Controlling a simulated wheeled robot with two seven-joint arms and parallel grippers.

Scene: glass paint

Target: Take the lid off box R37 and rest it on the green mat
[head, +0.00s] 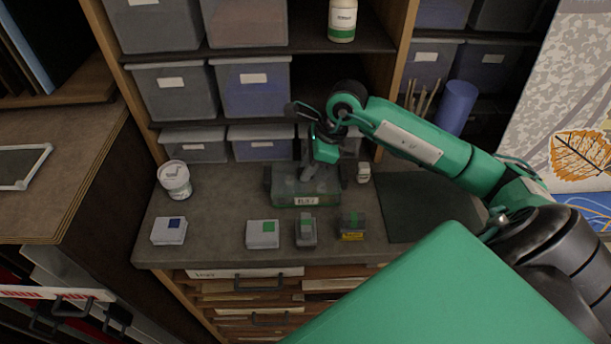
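A dark translucent box (305,201) with a white front label stands on the grey worktop below my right gripper. It is likely box R37, but the label is too small to read surely. Its lid (290,180) appears to be on it. My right gripper (308,168) points down at the middle of the lid, close to or touching it. The wrist and fingers overlap there, so I cannot tell whether it is open or shut on the lid. The dark green mat (425,207) lies flat and bare to the right. My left gripper is not in view.
Small boxes with blue (169,231), green (263,234) and yellow (352,227) markings and a grey one (306,232) stand along the front. A white jar (175,181) stands left, a small white bottle (363,173) right of the box. Shelved bins (195,147) stand behind.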

